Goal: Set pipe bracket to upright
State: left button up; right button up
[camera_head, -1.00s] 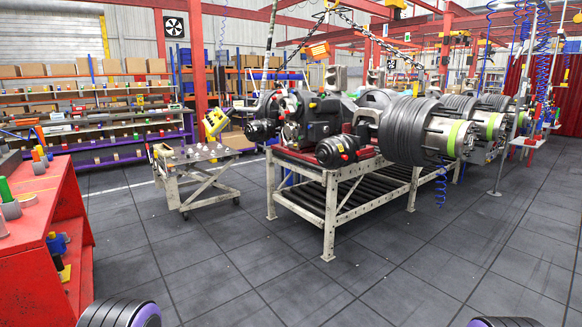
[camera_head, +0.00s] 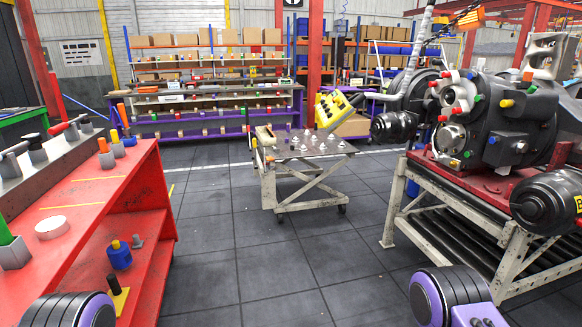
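I cannot pick out the pipe bracket for certain. Several small pale parts stand on the top of the wheeled cart (camera_head: 318,148) in the middle, too small to name. A large axle assembly (camera_head: 490,125) with colored caps lies on the red-topped stand (camera_head: 425,195) at the right. Neither gripper is in view. Only rounded black and purple links of my own arms show at the bottom left and bottom right.
A red workbench (camera_head: 110,190) with tools and fittings stands close at the left. A yellow device (camera_head: 335,108) is at the cart's back. Shelves (camera_head: 215,100) with bins line the back. Dark tiled floor (camera_head: 260,255) is clear between bench, cart and stand.

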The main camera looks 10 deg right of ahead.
aim_at(441, 63)
jog(key=z, duration=0.05)
jog(key=i, duration=1.9)
jog(key=z, duration=0.95)
jog(key=i, duration=1.2)
jog(key=z, duration=0.9)
